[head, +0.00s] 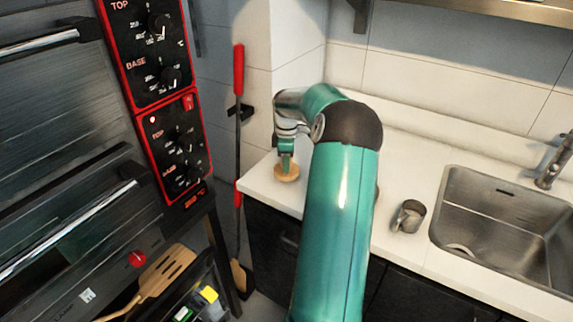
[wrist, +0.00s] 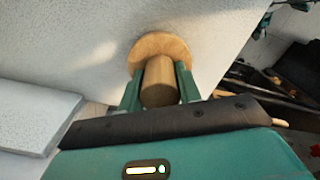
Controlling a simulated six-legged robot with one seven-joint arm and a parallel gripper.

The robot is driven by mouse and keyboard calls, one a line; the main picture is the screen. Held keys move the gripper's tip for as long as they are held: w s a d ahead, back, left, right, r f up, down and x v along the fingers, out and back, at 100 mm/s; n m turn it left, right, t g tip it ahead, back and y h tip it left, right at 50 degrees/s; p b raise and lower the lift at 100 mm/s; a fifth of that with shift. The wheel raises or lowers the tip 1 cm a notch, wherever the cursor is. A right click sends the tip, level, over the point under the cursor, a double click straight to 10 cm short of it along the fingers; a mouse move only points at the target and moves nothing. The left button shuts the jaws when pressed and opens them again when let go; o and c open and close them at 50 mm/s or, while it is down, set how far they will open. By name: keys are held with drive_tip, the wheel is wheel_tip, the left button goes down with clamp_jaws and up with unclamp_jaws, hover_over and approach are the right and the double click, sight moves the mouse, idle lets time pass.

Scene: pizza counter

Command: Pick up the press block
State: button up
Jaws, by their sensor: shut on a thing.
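The press block is a round light-wood disc with a thick wooden handle. In the wrist view the press block (wrist: 160,48) shows its disc beyond the fingers and its handle between them. My gripper (wrist: 160,82) is shut on the handle, one green finger on each side. In the head view the press block (head: 286,173) is at the left end of the white counter, below my gripper (head: 286,158). I cannot tell whether the disc touches the counter or is slightly above it.
A metal cup (head: 408,216) stands on the white counter (head: 405,165), left of the steel sink (head: 500,225) and tap (head: 555,162). The oven (head: 70,130) with red-edged control panels is at left. A red-handled tool (head: 239,85) leans by the wall. A wooden spatula (head: 165,272) lies low at left.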

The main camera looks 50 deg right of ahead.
wheel_tip(320, 180, up, 3)
drive_tip(key=shift+f, duration=0.2)
drive_tip(key=s+a+r, duration=0.9)
drive_tip(key=a, duration=0.1)
drive_tip(key=shift+a+r, duration=0.2)
drive_tip(key=shift+a, duration=0.15)
drive_tip(key=shift+o, duration=1.4)
drive_tip(key=c, duration=0.3)
drive_tip(key=shift+f, duration=0.1)
drive_tip(key=shift+c, duration=0.3)
